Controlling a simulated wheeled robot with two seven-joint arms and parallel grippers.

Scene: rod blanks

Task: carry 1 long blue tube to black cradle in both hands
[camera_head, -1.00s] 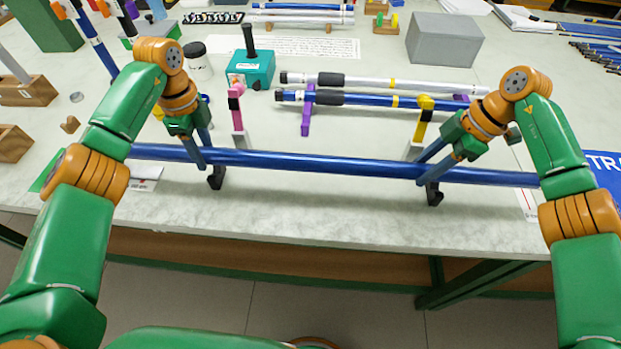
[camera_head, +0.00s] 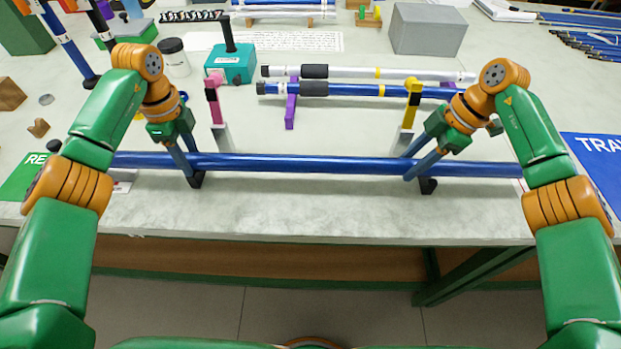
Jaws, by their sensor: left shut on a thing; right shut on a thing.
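The long blue tube (camera_head: 310,164) lies level across the front of the table, its ends hidden behind my arms. My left gripper (camera_head: 189,162) is shut on its left part, and my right gripper (camera_head: 413,166) is shut on its right part.
Pink (camera_head: 213,98) and yellow (camera_head: 411,101) uprights stand just behind the tube. A purple stand (camera_head: 291,107) bears a white tube (camera_head: 350,73) and another blue tube (camera_head: 355,91). A teal box (camera_head: 231,65) and grey block (camera_head: 428,29) stand further back. The table's front edge is close.

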